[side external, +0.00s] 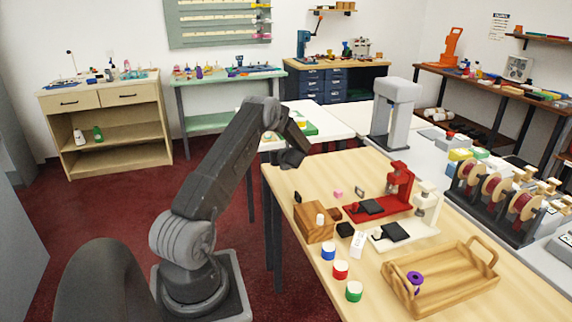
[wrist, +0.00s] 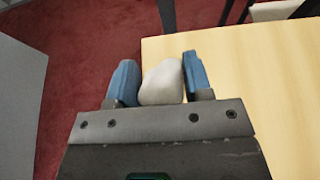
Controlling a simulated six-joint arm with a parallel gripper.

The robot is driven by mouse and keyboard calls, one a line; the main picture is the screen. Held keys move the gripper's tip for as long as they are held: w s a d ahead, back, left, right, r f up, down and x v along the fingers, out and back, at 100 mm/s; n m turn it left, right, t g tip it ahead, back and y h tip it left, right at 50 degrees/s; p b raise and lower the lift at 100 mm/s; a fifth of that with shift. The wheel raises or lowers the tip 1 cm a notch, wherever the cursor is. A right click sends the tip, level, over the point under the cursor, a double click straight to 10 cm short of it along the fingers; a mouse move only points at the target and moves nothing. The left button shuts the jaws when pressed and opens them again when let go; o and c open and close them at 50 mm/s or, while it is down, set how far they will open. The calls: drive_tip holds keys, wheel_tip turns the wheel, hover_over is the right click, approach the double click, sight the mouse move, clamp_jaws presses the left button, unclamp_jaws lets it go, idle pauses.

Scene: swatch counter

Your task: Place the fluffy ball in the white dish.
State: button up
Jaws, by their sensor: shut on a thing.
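In the wrist view my gripper (wrist: 160,72) has its two blue fingers shut on a whitish, rounded ball (wrist: 161,83). Its surface looks smooth here, so I cannot tell whether it is fluffy. In the side external view my gripper (side external: 292,158) is above the far left corner of the wooden table (side external: 345,165), and the ball cannot be made out there. In the wrist view the ball shows beside the table's edge, with red floor beyond. I cannot make out a white dish in either view.
On the table stand a red press (side external: 398,185), a white press (side external: 425,205), a wooden block (side external: 312,228), a wooden tray (side external: 450,290) holding a purple spool (side external: 414,280), and small blue, red and green pots (side external: 340,270). The table's far left part is clear.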

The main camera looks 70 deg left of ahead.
drive_tip(key=s+r, duration=0.5)
drive_tip(key=s, duration=0.4)
drive_tip(key=w+d+r+m+t+h, duration=0.15)
drive_tip(key=w+d+m+t, duration=0.35)
drive_tip(key=w+d, duration=1.1)
drive_tip(key=w+d+r+m+t+h, duration=0.15)
drive_tip(key=w+d, duration=0.25)
drive_tip(key=d, duration=0.6)
drive_tip(key=w+d+m+t+h, duration=0.1)
drive_tip(key=w+d+m+t, duration=0.2)
drive_tip(key=d, duration=0.7)
drive_tip(key=s+d+r+m+t+h, duration=0.1)
drive_tip(key=s+d+m+h, duration=0.2)
drive_tip(key=d, duration=0.8)
drive_tip(key=s+d+m+t+h, duration=0.2)
drive_tip(key=d+m+h, duration=0.1)
drive_tip(key=d, duration=0.8)
drive_tip(key=s+d+r+m+t+h, duration=0.1)
drive_tip(key=s+d+m+h, duration=0.2)
drive_tip(key=d, duration=0.8)
drive_tip(key=shift+s+d+f, duration=0.15)
drive_tip(key=shift+d+f, duration=1.7)
drive_tip(key=shift+d, duration=0.2)
drive_tip(key=shift+s+d+f, duration=0.2)
drive_tip(key=shift+d+f, duration=1.6)
drive_tip(key=shift+d, duration=0.3)
drive_tip(key=shift+s+d+f, duration=0.15)
drive_tip(key=shift+d+f, duration=1.7)
drive_tip(key=shift+d, duration=0.2)
